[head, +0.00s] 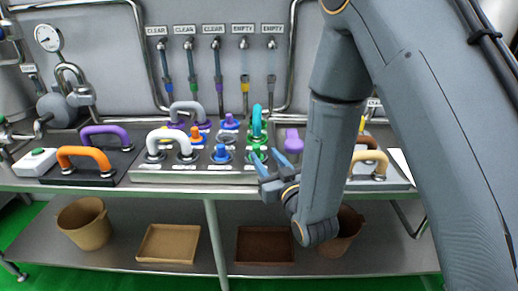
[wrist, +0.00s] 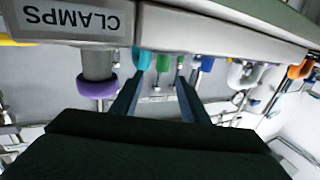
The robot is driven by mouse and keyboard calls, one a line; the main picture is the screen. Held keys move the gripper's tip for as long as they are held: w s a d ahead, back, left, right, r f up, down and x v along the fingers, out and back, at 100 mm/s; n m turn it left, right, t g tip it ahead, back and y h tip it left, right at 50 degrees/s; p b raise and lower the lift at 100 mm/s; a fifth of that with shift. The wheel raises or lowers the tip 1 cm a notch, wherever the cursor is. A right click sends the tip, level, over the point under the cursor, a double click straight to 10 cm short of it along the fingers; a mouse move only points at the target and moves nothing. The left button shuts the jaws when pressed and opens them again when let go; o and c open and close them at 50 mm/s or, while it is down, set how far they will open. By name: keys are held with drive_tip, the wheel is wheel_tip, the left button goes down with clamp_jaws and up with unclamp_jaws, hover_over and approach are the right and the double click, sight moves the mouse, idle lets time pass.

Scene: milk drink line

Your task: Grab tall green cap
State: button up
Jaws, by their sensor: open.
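A green cap (head: 258,152) stands on the front part of the middle panel on the bench, to the right of a blue cap (head: 221,153). My gripper (head: 265,156) is open at the panel's front right, with its fingertips close to the green cap. The wrist picture is upside down. There, a green piece (wrist: 163,62) shows in the gap between my open fingers (wrist: 158,80), beyond the tips, with a teal piece (wrist: 142,58) beside it. Nothing is held. I cannot tell the exact distance to the cap.
A purple cylinder (head: 293,141) stands close to the right of my gripper and shows large in the wrist view (wrist: 97,88). A teal handle (head: 257,116) rises behind the green cap. White (head: 168,135) and orange (head: 83,154) handles stand to the left. Bins and trays lie below.

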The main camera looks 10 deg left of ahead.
sight(258, 149)
drive_tip(key=shift+x, duration=0.85)
drive_tip(key=p+x, duration=0.2)
drive_tip(key=x, duration=0.3)
drive_tip(key=shift+w+a+f+p, duration=0.15)
drive_tip(key=shift+a+p, duration=0.15)
drive_tip(key=shift+a, duration=0.05)
drive_tip(key=shift+c, duration=0.3)
clamp_jaws()
